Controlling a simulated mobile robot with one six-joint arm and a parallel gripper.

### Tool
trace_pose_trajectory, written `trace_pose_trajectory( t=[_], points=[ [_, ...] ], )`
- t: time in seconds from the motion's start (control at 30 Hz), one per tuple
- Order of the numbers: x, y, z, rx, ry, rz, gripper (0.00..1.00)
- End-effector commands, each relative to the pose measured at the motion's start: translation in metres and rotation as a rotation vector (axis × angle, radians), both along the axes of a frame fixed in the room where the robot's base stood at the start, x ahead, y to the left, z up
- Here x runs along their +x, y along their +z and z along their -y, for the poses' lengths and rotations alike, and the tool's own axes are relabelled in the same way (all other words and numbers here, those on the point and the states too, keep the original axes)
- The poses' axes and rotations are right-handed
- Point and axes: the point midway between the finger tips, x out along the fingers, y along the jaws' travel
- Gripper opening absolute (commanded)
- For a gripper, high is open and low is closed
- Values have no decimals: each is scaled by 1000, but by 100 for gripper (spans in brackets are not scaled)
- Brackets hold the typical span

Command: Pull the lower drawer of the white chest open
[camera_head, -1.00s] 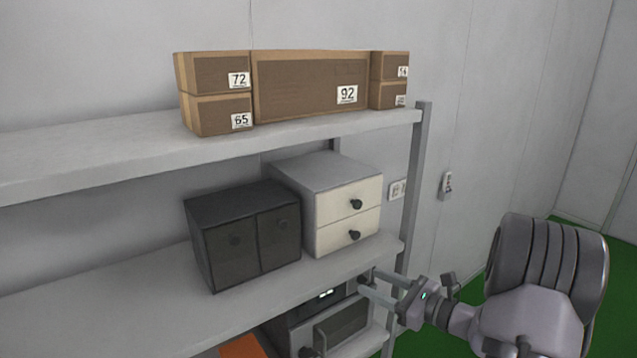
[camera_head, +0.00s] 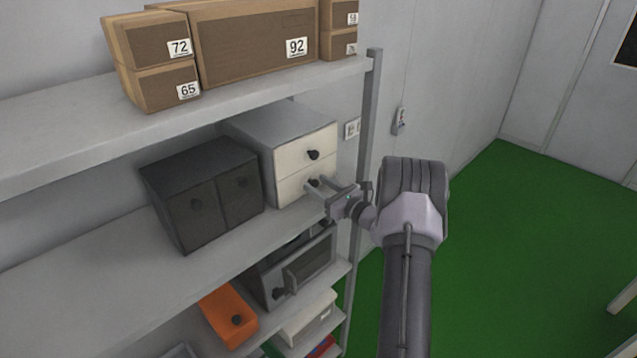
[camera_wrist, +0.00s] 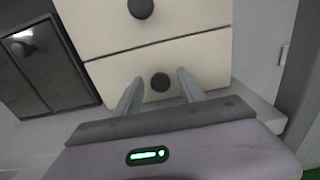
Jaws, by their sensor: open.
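The white chest (camera_head: 289,152) stands on the middle shelf with two drawers, one above the other, each with a dark round knob. The lower drawer (camera_head: 291,190) looks shut; its face also shows in the wrist view (camera_wrist: 209,72). Its knob (camera_wrist: 160,82) lies between and just beyond my fingertips in the wrist view. My gripper (camera_head: 319,187) is open in front of that drawer, one finger on each side of the knob. I cannot tell whether the fingers touch the knob or the drawer face. The upper drawer (camera_head: 307,158) looks shut.
A dark two-door cabinet (camera_head: 203,193) stands left of the chest. A grey shelf post (camera_head: 366,130) rises close to the right of it. Cartons (camera_head: 245,42) sit on the shelf above; a microwave-like box (camera_head: 297,268) and an orange box (camera_head: 229,314) are below.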

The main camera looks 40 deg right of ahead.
Motion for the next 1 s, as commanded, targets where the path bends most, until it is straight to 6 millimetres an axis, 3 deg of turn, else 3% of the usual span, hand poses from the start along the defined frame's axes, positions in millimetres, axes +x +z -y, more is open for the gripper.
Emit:
trace_pose_trajectory(
  t=[0.27,0.53,1.0],
  points=[
    [3,-1,-1,0,1,-1,47],
    [3,-1,-1,0,1,-1,0],
    [2,-1,-1,0,1,-1,0]
  ],
)
